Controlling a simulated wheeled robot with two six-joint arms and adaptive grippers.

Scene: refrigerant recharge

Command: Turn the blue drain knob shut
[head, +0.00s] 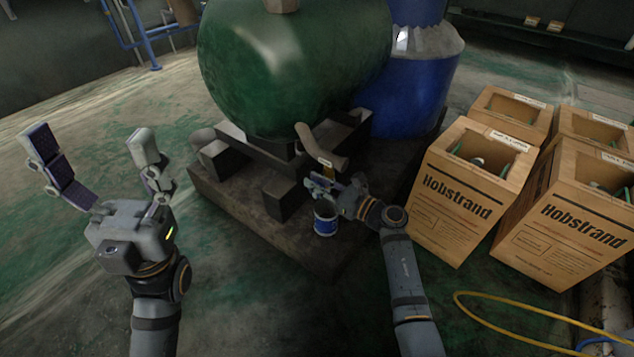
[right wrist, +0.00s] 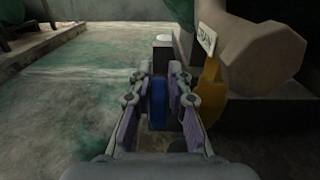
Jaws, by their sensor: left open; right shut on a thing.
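The blue drain knob (right wrist: 158,100) shows in the right wrist view between the two fingers of my right gripper (right wrist: 160,92). In the head view my right gripper (head: 325,185) is at the drain pipe (head: 325,145) below the green tank (head: 295,65), and its fingers and wrist hide the knob there. The right gripper is shut on the knob. A yellowish part (right wrist: 211,88) with a white label (right wrist: 206,38) hangs by the pipe, to the right of the fingers. My left gripper (head: 95,165) is open and empty, raised over the floor at the left, away from the tank.
A small blue and white can (head: 325,222) stands on the dark base (head: 235,200) below my right gripper. Cardboard boxes (head: 460,200) marked Hobstrand stand at the right. A blue drum (head: 420,90) is behind the tank. A yellow hose (head: 500,322) lies front right. The left floor is clear.

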